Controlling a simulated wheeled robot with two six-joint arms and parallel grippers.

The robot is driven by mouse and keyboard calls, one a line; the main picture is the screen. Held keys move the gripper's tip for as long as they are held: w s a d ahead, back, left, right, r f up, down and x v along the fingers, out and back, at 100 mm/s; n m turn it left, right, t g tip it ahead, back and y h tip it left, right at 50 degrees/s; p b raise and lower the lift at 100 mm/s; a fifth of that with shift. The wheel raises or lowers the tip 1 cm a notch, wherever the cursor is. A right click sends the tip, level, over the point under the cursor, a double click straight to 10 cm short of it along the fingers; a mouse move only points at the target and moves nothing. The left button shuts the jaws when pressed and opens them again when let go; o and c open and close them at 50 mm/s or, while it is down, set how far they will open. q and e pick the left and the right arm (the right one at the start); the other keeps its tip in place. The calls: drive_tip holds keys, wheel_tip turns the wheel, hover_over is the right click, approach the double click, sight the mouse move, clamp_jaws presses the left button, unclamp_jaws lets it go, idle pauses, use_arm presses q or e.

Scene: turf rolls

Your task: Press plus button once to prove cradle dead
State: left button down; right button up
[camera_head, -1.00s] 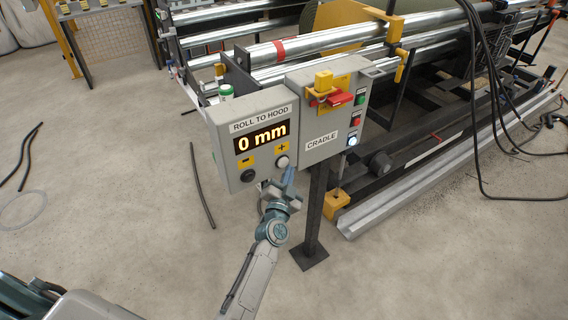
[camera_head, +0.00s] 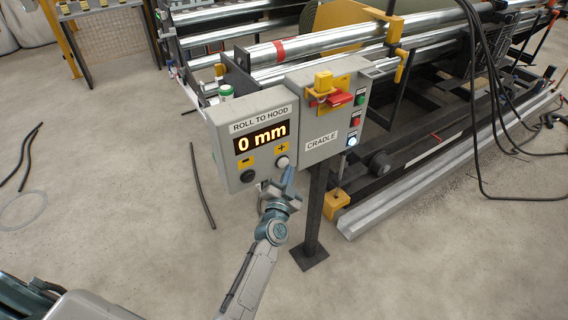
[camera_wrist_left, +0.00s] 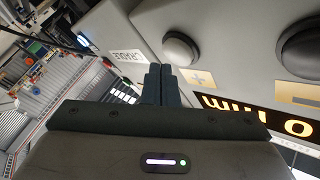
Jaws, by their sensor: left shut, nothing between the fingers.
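The control box (camera_head: 245,180) labelled ROLL TO HOOD shows 0 mm on its display (camera_head: 262,137). Its pale round plus button (camera_head: 282,162) sits under the yellow plus plate (camera_head: 281,147). The dark minus button (camera_head: 247,175) is to its left. My left gripper (camera_head: 288,174) is shut and empty, with its tips just below and right of the plus button. In the left wrist view the closed fingertips (camera_wrist_left: 160,72) are close beside the plus button (camera_wrist_left: 181,48); I cannot tell whether they touch it. My right gripper is not in view.
The CRADLE box (camera_head: 320,150) adjoins on the right, with a red handle (camera_head: 340,99), a yellow part and small green, red and lit white buttons. A dark post (camera_head: 314,210) supports the boxes. Metal rollers (camera_head: 320,50) stand behind.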

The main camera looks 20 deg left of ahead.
use_arm(q)
drive_tip(key=shift+w+a, duration=0.2)
drive_tip(key=shift+a, duration=0.05)
drive_tip(key=shift+w+a+r, duration=0.1)
drive_tip(key=shift+w+a, duration=0.2)
idle(0.7)
drive_tip(key=shift+s+d+p, duration=0.1)
drive_tip(key=shift+p, duration=0.2)
drive_tip(key=shift+s+d, duration=0.45)
drive_tip(key=shift+d, duration=0.1)
drive_tip(key=shift+s+d, duration=0.8)
drive_tip(key=shift+d, duration=0.2)
drive_tip(key=shift+s+d, duration=0.75)
drive_tip(key=shift+d, duration=0.2)
